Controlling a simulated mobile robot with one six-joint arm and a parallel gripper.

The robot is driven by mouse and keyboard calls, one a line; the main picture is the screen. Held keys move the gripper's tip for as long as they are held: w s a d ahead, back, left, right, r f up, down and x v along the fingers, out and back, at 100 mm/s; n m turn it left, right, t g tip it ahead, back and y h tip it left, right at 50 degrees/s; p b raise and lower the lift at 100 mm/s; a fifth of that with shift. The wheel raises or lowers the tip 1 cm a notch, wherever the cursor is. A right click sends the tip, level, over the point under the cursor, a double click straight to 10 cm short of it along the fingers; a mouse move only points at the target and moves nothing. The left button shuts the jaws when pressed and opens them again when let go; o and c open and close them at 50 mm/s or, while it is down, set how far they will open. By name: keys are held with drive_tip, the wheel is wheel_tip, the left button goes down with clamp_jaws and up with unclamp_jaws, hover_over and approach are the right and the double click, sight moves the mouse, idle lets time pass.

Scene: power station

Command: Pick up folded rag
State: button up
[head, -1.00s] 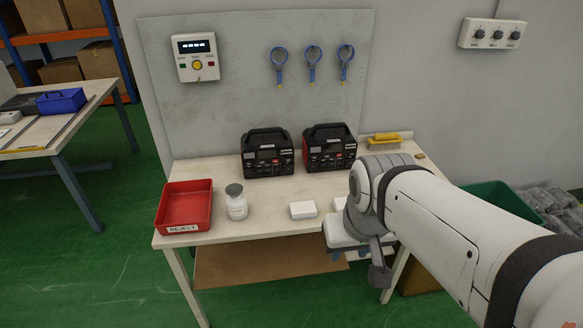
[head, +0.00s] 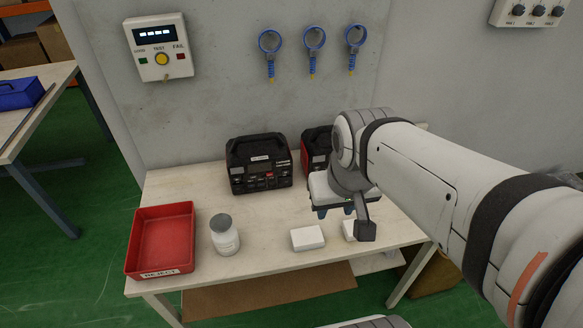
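A small white block-like item (head: 308,238) lies flat near the front edge of the workbench (head: 270,262); it may be the folded rag, but I cannot tell cloth from another material. A second white item (head: 348,229) lies just right of it, partly hidden behind my wrist. My gripper (head: 334,212) hangs above the bench, behind and slightly right of the first white item. Its two bluish fingertips look apart, with nothing seen between them.
A red REJECT tray (head: 162,240) and a grey-lidded white jar (head: 225,236) stand on the left. A black power unit (head: 259,163) and a red-black unit (head: 316,150), partly behind my arm, stand at the back. A test panel (head: 158,48) is on the backboard.

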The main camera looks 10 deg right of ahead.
sight(306, 230)
drive_tip(key=shift+o, duration=0.2)
drive_tip(key=shift+s+a, duration=0.1)
drive_tip(key=shift+a, duration=0.1)
